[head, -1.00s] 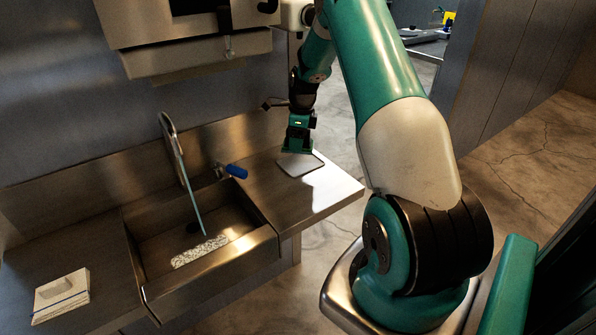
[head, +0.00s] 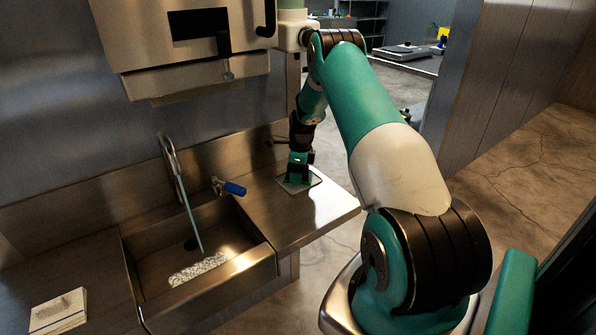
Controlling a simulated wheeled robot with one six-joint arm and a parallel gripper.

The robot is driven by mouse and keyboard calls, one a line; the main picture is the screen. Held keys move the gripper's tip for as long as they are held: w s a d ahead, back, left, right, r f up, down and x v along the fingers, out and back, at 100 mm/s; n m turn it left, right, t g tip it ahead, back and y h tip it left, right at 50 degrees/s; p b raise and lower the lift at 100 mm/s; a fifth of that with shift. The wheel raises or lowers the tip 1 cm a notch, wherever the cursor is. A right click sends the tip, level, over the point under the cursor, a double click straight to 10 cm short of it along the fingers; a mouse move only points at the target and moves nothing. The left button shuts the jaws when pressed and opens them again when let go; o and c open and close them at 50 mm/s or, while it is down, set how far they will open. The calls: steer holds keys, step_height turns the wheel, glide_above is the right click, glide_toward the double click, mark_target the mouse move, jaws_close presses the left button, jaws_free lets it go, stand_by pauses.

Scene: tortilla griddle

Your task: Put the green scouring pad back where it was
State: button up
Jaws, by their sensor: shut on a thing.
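My gripper (head: 298,181) is at the right part of the steel counter, pointing down, its lower end at a pale square plate (head: 315,179). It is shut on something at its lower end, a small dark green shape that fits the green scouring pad. The pad's outline cannot be told apart from the green gripper parts at this size. The lower end looks to be at or just above the plate; whether it touches cannot be told. The gripper hides most of the plate's middle.
A steel sink (head: 270,262) with a tall tap (head: 172,160) lies left of the gripper. A blue-handled valve (head: 234,188) stands behind the sink. A steel appliance (head: 195,75) hangs above. The counter's right front (head: 325,207) is clear.

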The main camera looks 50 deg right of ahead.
steer(key=shift+f, duration=0.15)
steer(key=o, duration=1.2)
steer(key=shift+o, duration=0.2)
steer(key=shift+s+d+r+b, duration=0.15)
steer(key=shift+r+b, duration=0.2)
steer(key=shift+r, duration=1.65)
steer(key=shift+s+d+r+b, duration=0.15)
steer(key=shift+r+b, duration=0.2)
steer(key=shift+r, duration=1.6)
steer(key=shift+w, duration=0.1)
